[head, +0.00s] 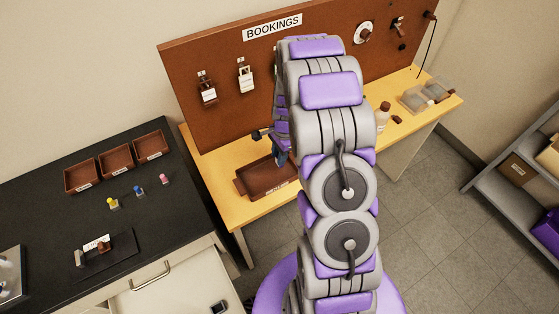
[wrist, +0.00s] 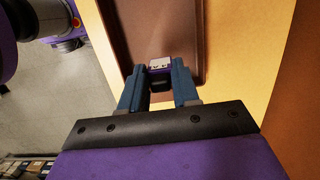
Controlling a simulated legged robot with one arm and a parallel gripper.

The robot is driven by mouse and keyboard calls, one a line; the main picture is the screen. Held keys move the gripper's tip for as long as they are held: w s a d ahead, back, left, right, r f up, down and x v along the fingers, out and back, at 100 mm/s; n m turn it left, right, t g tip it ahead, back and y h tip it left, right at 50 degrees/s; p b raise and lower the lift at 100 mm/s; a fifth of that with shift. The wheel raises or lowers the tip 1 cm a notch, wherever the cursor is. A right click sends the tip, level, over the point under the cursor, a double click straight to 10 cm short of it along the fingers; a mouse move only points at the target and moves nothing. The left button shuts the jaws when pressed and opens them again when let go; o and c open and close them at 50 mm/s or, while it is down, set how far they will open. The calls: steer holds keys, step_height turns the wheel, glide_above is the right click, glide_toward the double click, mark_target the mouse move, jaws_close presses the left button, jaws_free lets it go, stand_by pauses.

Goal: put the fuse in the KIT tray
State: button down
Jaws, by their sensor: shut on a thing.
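A brown tray (head: 254,184) lies on the yellow bench, with a small label on its front edge too small to read. Its floor (wrist: 150,25) also shows in the wrist view. My gripper (wrist: 159,79) is shut on a small block with a white and purple top and a dark lower part, which I take as the fuse (wrist: 160,64).
A brown board (head: 220,120) marked BOOKINGS stands behind the yellow bench (head: 206,165). A black counter (head: 40,205) at left holds three small brown trays (head: 115,160) and several small colored items. A clear box (head: 418,97) and bottle (head: 383,115) stand at the bench's right.

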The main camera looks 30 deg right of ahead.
step_height(320, 180, down, 3)
steer(key=shift+b, duration=0.45)
steer(key=shift+d+f, duration=0.1)
steer(key=shift+f, duration=0.2)
steer(key=shift+d, duration=0.25)
steer(key=c, duration=1.2)
jaws_free()
steer(key=shift+a, duration=0.1)
steer(key=shift+c, duration=0.2)
steer(key=o, duration=0.4)
steer(key=shift+a, duration=0.2)
